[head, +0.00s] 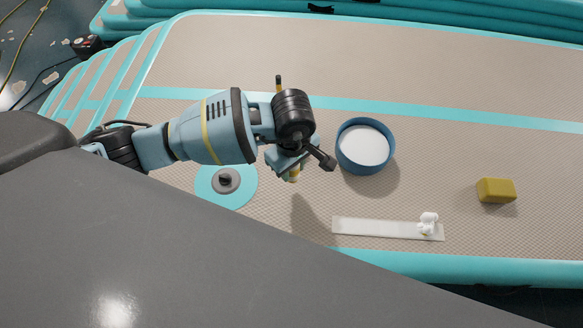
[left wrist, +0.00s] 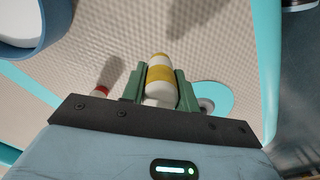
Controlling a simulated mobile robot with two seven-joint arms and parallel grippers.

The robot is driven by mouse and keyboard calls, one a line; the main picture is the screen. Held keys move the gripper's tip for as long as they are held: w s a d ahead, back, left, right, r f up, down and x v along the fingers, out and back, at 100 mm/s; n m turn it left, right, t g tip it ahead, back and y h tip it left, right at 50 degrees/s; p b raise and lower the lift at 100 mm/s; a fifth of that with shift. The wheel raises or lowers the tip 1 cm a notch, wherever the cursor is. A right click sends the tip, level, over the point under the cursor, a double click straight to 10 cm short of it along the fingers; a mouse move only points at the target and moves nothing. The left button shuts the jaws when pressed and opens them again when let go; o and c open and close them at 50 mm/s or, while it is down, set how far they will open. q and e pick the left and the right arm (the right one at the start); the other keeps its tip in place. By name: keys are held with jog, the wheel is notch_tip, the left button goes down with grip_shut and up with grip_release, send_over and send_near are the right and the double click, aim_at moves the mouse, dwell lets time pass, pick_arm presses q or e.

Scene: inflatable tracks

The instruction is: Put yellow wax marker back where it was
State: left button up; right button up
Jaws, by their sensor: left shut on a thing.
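The yellow wax marker, a short white cylinder with yellow bands, shows between the green fingers of my left gripper (left wrist: 160,92) in the left wrist view (left wrist: 160,74). My left gripper is shut on it. In the head view my left gripper (head: 288,174) hangs over the mat, between the teal disc and the blue round container, and hides most of the marker. A red-and-white piece (left wrist: 99,92) shows beside the gripper in the left wrist view, partly hidden by the gripper body. My right gripper is in neither view.
A blue round container (head: 346,155) with a white inside stands right of my gripper. A teal disc with a grey valve (head: 225,182) lies left. A pale strip (head: 375,228) bears a crumpled white thing (head: 428,222). A yellow block (head: 496,190) sits far right. The upper mat is clear.

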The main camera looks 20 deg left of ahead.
aim_at(292, 171)
pick_arm(q)
jog(key=shift+w+a, duration=0.15)
jog(key=shift+w, duration=0.1)
jog(key=shift+w+a+f, duration=0.1)
jog(key=shift+w+f, duration=0.05)
jog(key=shift+f, duration=0.75)
jog(key=shift+w+a+f, duration=0.1)
jog(key=shift+w+f, duration=0.05)
jog(key=shift+f, duration=0.75)
jog(key=shift+f, duration=0.1)
jog(key=shift+f, duration=0.1)
jog(key=o, duration=1)
